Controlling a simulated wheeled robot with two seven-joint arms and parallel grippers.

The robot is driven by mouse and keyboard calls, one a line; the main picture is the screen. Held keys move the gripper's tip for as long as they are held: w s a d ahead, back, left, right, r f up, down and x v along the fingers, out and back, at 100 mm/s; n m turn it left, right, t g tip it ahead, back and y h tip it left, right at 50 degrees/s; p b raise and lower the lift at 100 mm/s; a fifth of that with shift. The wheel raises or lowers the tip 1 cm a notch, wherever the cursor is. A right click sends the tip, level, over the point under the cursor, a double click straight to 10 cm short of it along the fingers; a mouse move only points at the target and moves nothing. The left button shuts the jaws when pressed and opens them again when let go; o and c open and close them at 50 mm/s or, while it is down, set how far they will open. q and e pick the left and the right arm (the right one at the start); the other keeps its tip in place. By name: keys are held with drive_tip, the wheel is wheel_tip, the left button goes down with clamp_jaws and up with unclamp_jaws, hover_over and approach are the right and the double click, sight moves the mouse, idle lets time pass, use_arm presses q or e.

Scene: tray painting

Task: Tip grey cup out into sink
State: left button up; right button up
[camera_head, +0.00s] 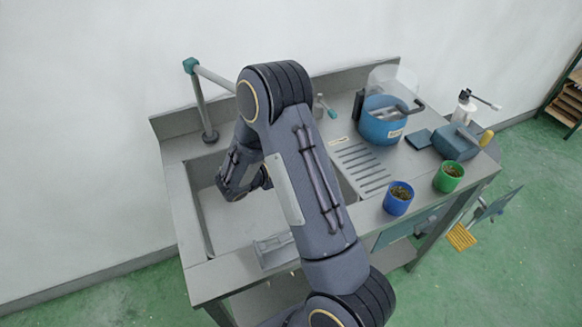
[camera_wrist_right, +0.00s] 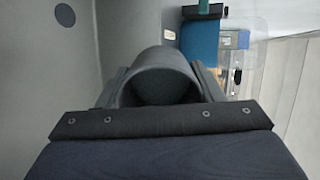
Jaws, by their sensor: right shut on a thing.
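The grey cup (camera_wrist_right: 160,62) is between the fingers of my right gripper (camera_wrist_right: 160,84) in the right wrist view. Its rounded wall and a dark round end face the camera; I cannot tell what is inside. In the head view my right gripper (camera_head: 243,187) reaches down over the sink basin (camera_head: 222,232), and I cannot make out the cup there. The sink (camera_head: 172,185) is a grey metal basin set in the counter's left part. My right arm covers its right side. My left gripper is not in view.
A tap (camera_head: 203,105) rises at the sink's back left. A blue cup (camera_head: 398,205) and a green cup (camera_head: 448,183) with brownish contents stand on the right front. Behind them are a blue pot (camera_head: 380,125) and a teal box (camera_head: 453,143). A grey holder (camera_head: 272,250) sits at the sink's front edge.

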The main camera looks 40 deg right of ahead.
drive_tip(key=shift+a+h, duration=0.2)
drive_tip(key=shift+h, duration=0.5)
drive_tip(key=h+b, duration=0.2)
drive_tip(key=shift+a+n+h, duration=0.3)
drive_tip(key=shift+h, duration=0.1)
drive_tip(key=shift+a+r+h+b, duration=0.2)
drive_tip(key=shift+r+h, duration=0.15)
drive_tip(key=shift+h, duration=0.4)
drive_tip(key=shift+a+r+h+b, duration=0.2)
drive_tip(key=shift+r+h, duration=0.1)
drive_tip(key=shift+h, duration=0.45)
drive_tip(key=shift+w, duration=0.1)
